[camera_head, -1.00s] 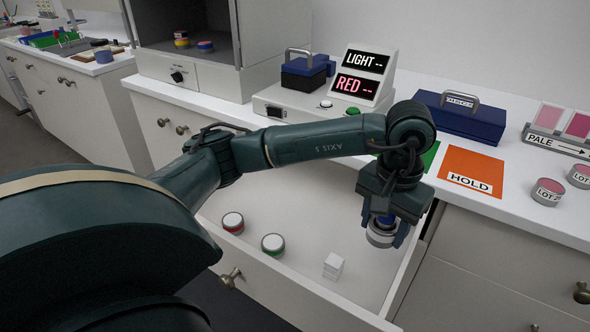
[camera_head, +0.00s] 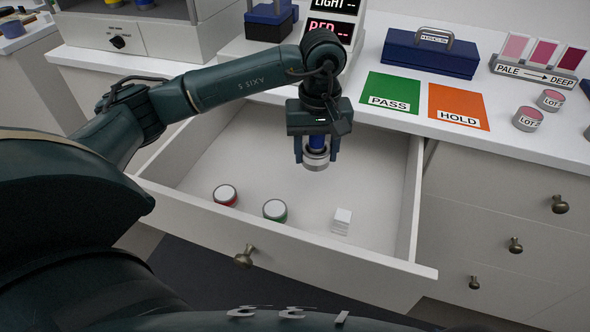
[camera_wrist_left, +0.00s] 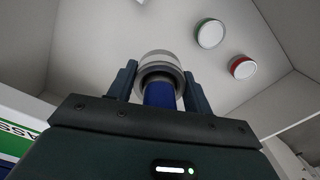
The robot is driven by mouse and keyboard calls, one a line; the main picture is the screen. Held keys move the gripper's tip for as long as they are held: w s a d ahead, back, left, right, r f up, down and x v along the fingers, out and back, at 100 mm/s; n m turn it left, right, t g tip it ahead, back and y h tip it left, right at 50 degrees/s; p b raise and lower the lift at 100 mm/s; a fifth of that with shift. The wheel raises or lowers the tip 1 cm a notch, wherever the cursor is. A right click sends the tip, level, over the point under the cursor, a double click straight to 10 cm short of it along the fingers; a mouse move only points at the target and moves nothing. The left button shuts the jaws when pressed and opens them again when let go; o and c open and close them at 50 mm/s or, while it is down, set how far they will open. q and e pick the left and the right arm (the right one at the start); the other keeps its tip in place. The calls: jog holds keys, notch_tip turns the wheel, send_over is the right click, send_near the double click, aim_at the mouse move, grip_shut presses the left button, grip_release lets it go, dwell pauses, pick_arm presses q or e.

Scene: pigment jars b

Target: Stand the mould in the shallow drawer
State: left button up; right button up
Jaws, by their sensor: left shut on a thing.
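My left gripper (camera_head: 316,150) is shut on the mould (camera_head: 316,161), a grey metal cylinder with a blue stem. The mould hangs upright over the back part of the open shallow drawer (camera_head: 262,160); whether its base touches the drawer floor I cannot tell. In the left wrist view the mould (camera_wrist_left: 158,62) sits between the two dark fingers, the blue stem nearest the camera. My right gripper is not in view.
The drawer also holds a red-banded jar (camera_head: 225,195), a green-banded jar (camera_head: 275,210) and a small white block (camera_head: 342,220) along its front. Its middle floor is clear. PASS (camera_head: 392,90) and HOLD (camera_head: 458,105) mats lie on the counter behind.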

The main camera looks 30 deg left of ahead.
pick_arm(q)
jog(key=w+a+f+n, duration=0.1)
jog(key=w+a+n, duration=0.1)
jog(key=a+n, duration=0.55)
jog(key=n, duration=0.4)
send_over(293, 181)
jog(key=shift+m, duration=0.25)
notch_tip(293, 181, down, 6)
jog(key=shift+w, duration=0.1)
jog(key=shift+f, duration=0.65)
notch_tip(293, 181, down, 3)
jog(key=shift+f, duration=0.2)
jog(key=o, duration=1.1)
jog(key=shift+f, duration=0.1)
